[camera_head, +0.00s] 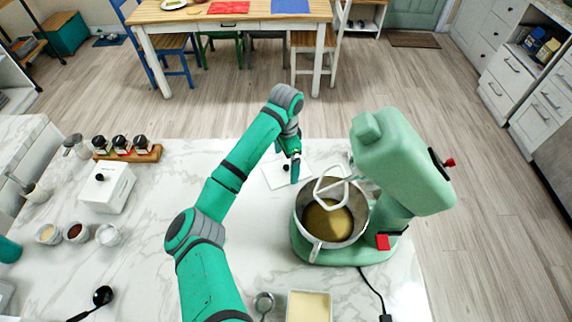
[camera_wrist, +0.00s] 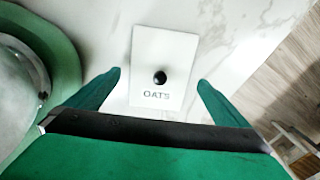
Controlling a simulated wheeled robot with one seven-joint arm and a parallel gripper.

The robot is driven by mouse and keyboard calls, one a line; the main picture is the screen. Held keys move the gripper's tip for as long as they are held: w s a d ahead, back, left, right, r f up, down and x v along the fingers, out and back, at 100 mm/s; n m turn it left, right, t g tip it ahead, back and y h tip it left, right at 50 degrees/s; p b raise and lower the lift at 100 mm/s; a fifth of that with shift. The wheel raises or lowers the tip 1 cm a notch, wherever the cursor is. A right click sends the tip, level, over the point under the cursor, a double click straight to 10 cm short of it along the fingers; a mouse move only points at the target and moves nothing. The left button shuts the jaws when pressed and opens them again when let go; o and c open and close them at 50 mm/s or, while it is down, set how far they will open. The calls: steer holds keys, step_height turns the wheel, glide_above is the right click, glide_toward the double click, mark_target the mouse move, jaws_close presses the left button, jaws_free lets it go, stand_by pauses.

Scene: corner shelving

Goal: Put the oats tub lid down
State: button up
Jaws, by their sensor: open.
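The oats tub lid (camera_wrist: 159,48) is a white rectangular plate with a black knob and the word OATS. In the wrist view it lies knob up on the marble counter. The head view shows part of the lid (camera_head: 273,178) left of the mixer, partly hidden by my gripper (camera_head: 291,170). In the wrist view my gripper (camera_wrist: 159,79) is open, with one finger on each side of the lid and visible gaps between them. The fingers do not touch the knob.
A green stand mixer (camera_head: 400,165) with a metal bowl (camera_head: 305,222) stands close on the right. A white box with a black knob (camera_head: 107,195), a spice rack (camera_head: 128,153) and small bowls are at the left. The counter's far edge lies just beyond the lid.

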mark_target(286, 166)
step_height(286, 166, up, 10)
stand_by(0.3)
steer(key=shift+f, duration=0.15)
step_height(286, 166, down, 12)
steer(key=shift+r, duration=1.05)
